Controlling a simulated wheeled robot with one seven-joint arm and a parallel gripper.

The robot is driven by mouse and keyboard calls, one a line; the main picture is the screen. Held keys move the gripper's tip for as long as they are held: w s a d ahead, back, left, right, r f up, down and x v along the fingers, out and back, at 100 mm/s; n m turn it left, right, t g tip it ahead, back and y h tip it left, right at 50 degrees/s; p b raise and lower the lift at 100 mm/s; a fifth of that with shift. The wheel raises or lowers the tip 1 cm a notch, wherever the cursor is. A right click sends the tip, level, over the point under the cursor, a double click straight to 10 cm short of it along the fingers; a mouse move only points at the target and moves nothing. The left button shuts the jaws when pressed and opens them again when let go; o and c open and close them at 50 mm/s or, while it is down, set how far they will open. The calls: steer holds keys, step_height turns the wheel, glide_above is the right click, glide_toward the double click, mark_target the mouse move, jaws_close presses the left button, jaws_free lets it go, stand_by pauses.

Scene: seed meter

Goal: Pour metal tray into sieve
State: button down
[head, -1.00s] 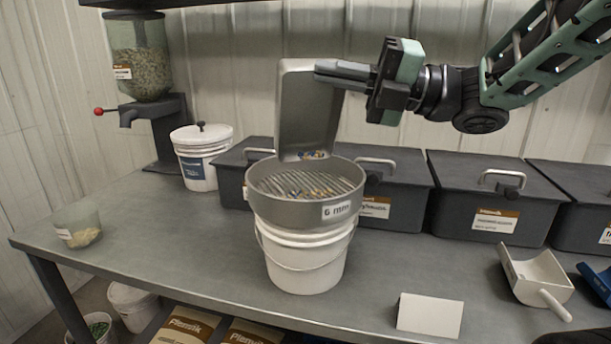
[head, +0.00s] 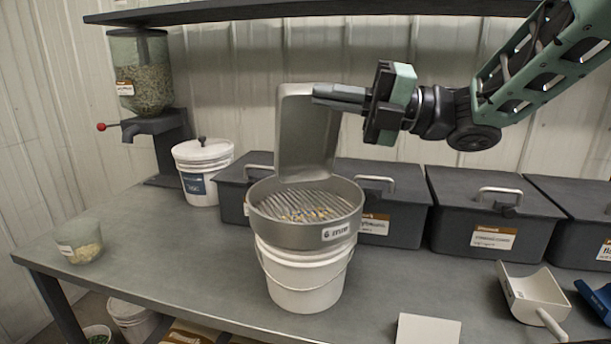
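The metal tray (head: 308,135) is tipped steeply above the back of the sieve, its lower edge close over the sieve's rim. No seeds show in the tray. My gripper (head: 340,96) is shut on the tray's upper right edge. The round metal sieve (head: 287,232), labelled 6 mm, sits on a white bucket (head: 305,282) on the bench. Several yellow, orange and dark seeds lie on the sieve's slotted floor. Whether the tray touches the sieve rim is hard to tell.
Dark lidded bins (head: 490,225) line the back of the bench. A seed dispenser (head: 147,85) and a lidded white bucket (head: 203,172) stand at back left. A clear cup (head: 80,243), a white scoop (head: 533,296) and a white card (head: 428,330) are on the bench.

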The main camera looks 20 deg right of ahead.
mark_target(306, 83)
steer(key=w+r+m+p, duration=0.1)
steer(key=p, duration=0.1)
steer(key=w+r+m+p, duration=0.1)
steer(key=p, duration=0.2)
steer(key=shift+w+d+h+p, duration=0.15)
steer(key=shift+w+h+p, duration=0.15)
steer(key=shift+w, duration=0.1)
steer(key=shift+w+f, duration=0.25)
steer(key=shift+f, duration=0.25)
steer(key=w+m+p, duration=0.1)
steer(key=p, duration=0.1)
steer(key=w+p, duration=0.1)
steer(key=p, duration=0.1)
steer(key=shift+d+r+m+h, duration=0.15)
steer(key=shift+r+m+h, duration=0.25)
steer(key=w+p, duration=0.1)
steer(key=p, duration=0.1)
steer(key=w+m+p, duration=0.1)
steer(key=p, duration=0.2)
steer(key=shift+w+d+m+g, duration=0.1)
steer(key=shift+w+m+g, duration=0.2)
steer(key=shift+w, duration=0.1)
steer(key=w+d+f+m+g+h+p, duration=0.1)
steer(key=w+f+m+g+p, duration=0.5)
steer(key=w+f+m+p, duration=0.6)
steer(key=shift+w+d+f+g+h+p, duration=0.15)
steer(key=shift+w+d+g+h+p, duration=0.35)
steer(key=shift+w+p, duration=1.3)
